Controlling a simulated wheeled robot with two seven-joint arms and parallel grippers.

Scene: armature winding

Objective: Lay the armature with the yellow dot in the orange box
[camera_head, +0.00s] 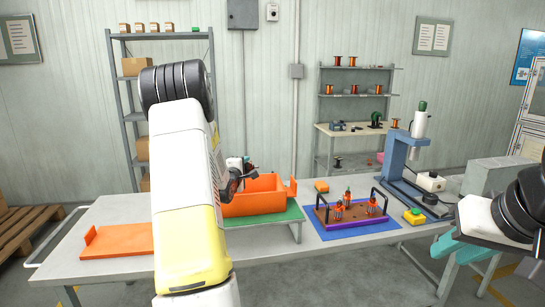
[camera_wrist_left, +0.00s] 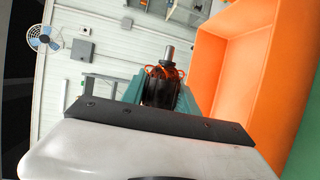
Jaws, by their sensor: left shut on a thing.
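The orange box (camera_head: 255,204) stands open on a green mat on the table, and its wall fills the right of the left wrist view (camera_wrist_left: 228,65). My left gripper (camera_wrist_left: 161,92) is shut on an armature (camera_wrist_left: 160,88) with a dark body, orange windings and a grey shaft. The gripper is beside the box wall in that view; in the head view my arm mostly hides it. No yellow dot can be made out on the held armature. My right gripper (camera_head: 462,247), with teal fingers, is at the right edge; its opening is unclear.
A brown tray (camera_head: 325,219) with black handles and several armatures lies on a blue mat (camera_head: 355,232). An orange lid (camera_head: 115,241) lies at the table's left. A blue press (camera_head: 397,160) stands behind, right of the tray.

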